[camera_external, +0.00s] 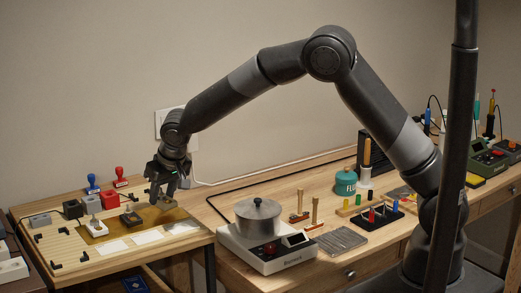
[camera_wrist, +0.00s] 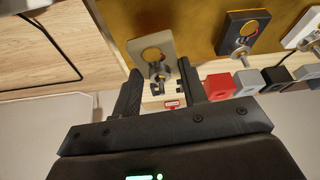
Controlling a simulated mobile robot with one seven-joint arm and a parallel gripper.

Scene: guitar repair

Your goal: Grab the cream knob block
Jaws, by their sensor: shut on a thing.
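The cream knob block (camera_wrist: 137,48) shows in the wrist view as a small beige plate with a yellow disc and a metal knob. My gripper (camera_wrist: 160,72) is shut on it, with the knob between the two fingers. In the external view my gripper (camera_external: 164,188) points down over the back right of the brown mat (camera_external: 183,214). The cream knob block (camera_external: 165,203) is just below the fingers there, partly hidden. I cannot tell whether it touches the mat.
A black knob block (camera_external: 131,218) and a white knob block (camera_external: 96,229) stand to the left on the mat. A red cube (camera_external: 109,200), a black cube (camera_external: 73,209) and stamps stand behind. White cards (camera_external: 147,237) lie in front. A pot (camera_external: 258,216) stands right.

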